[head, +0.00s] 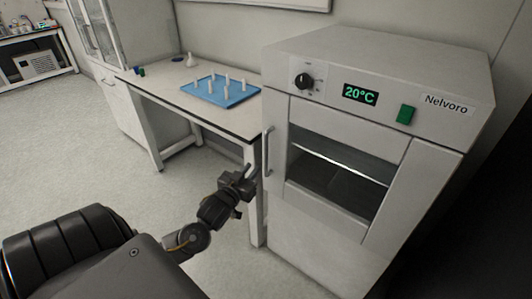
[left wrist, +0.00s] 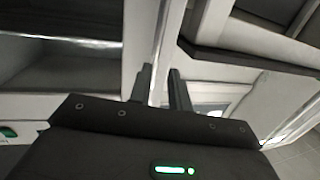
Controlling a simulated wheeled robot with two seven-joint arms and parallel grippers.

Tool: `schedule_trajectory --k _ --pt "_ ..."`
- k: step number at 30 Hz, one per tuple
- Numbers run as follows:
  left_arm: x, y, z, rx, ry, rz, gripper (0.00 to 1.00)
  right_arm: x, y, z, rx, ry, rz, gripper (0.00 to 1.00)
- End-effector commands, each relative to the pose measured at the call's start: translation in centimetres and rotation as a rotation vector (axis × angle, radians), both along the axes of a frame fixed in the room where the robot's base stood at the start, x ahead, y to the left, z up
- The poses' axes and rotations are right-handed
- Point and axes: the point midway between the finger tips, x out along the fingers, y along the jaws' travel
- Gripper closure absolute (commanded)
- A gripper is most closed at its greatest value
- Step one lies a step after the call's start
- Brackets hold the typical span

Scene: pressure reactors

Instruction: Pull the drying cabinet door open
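The drying cabinet (head: 370,85) stands at the right in the head view, its display reading 20°C. Its windowed door (head: 325,212) looks shut. The upright bar handle (head: 268,150) is on the door's left edge. My left gripper (head: 250,176) is at the handle's lower part, left of the door. In the left wrist view, the two dark fingers (left wrist: 163,88) are apart, one on each side of the pale handle bar (left wrist: 161,50). I see no clear grip on it. My right gripper is not in view.
A white table (head: 165,92) stands just left of the cabinet, its front leg close to my left gripper. A blue tray (head: 222,97) with several white pegs lies on it. The floor (head: 90,165) in front is open.

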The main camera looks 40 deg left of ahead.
Motion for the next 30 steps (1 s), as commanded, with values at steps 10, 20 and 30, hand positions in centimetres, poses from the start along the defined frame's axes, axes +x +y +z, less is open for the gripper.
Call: schedule_trajectory --k 10,20,30 --pt "0.2 -0.4 2.9 -0.018 -0.061 -0.013 0.81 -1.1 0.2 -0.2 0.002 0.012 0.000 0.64" --pt "5.6 0.9 3.0 -0.016 -0.061 -0.012 0.81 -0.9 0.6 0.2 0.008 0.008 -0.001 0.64" --pt "9.9 1.7 2.8 -0.017 -0.059 -0.014 0.81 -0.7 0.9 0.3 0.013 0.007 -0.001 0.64"
